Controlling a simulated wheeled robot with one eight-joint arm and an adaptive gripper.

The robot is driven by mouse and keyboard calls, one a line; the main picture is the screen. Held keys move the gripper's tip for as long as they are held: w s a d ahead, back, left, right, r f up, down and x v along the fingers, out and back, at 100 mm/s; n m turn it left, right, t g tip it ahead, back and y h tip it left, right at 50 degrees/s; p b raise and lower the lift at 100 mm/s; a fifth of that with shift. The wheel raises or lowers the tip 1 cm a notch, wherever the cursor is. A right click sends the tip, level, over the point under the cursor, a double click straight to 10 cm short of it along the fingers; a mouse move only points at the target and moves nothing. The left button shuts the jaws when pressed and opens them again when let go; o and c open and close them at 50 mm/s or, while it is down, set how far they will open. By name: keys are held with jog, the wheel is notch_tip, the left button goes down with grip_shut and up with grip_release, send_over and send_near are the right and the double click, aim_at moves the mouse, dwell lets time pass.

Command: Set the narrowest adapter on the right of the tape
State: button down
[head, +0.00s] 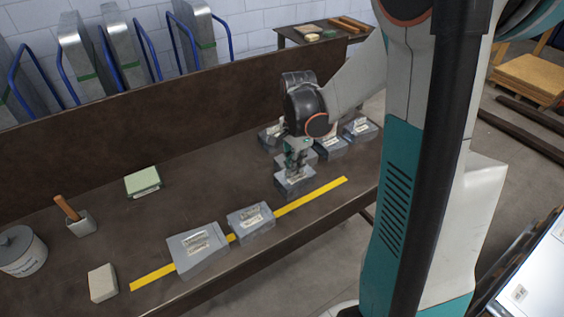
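The yellow tape strip (315,195) runs diagonally along the front of the dark bench. Two grey adapters with pale labels are at the tape: a wide one (198,248) at left and a narrower one (250,222) right of it. My gripper (296,168) points down at a third, smaller grey adapter (294,184), just behind the tape and right of those two. Its fingers reach the adapter's top; whether they are closed on it, or it is lifted, I cannot tell. More grey adapters (330,148) (361,130) (270,136) stand behind, partly hidden by my arm.
A dark backboard (150,115) rises behind. The middle-left bench is clear.

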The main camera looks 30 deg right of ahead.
jog(key=shift+f+b, duration=3.7)
jog(key=shift+f, duration=1.1)
jog(key=c, duration=1.7)
grip_release()
jog(key=shift+r, duration=0.1)
notch_tip(320, 180, up, 12)
jog(key=shift+f, duration=0.1)
